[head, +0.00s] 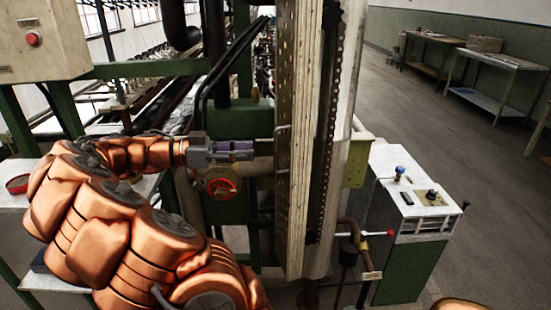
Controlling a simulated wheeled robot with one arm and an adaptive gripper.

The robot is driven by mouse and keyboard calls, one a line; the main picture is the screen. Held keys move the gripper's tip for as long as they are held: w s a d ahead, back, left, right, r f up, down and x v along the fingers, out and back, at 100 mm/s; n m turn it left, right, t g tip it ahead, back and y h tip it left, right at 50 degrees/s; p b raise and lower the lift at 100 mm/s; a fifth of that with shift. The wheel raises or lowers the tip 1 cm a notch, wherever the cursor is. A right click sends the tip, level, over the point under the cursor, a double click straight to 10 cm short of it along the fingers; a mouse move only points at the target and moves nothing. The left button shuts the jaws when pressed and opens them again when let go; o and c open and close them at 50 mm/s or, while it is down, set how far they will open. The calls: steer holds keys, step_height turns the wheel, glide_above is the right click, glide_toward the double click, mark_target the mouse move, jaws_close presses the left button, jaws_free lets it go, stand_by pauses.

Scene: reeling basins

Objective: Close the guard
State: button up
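The guard (297,90) looks to be the tall, pale upright panel in the middle of the head view. I see it nearly edge-on, with a row of holes along its left part. A dark chain (328,130) runs upright and exposed just to its right. A small handle (283,140) sticks out on the panel's left side. My copper arm reaches in from the left. My gripper (248,150) is just left of the handle, pointing at it. A small gap seems to lie between them. Its fingers are seen side-on and small, so their opening is unclear.
A red handwheel (222,184) sits just below my gripper. A green-and-white control cabinet (415,200) with a blue-knobbed lever stands to the right. Workbenches (492,80) stand at the far wall; the right floor is clear.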

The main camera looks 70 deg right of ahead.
glide_above(276, 168)
steer(key=shift+w+d+f+p, duration=0.1)
steer(key=shift+d+f+p, duration=0.05)
steer(key=shift+p, duration=0.3)
stand_by(0.4)
jaws_close()
stand_by(0.5)
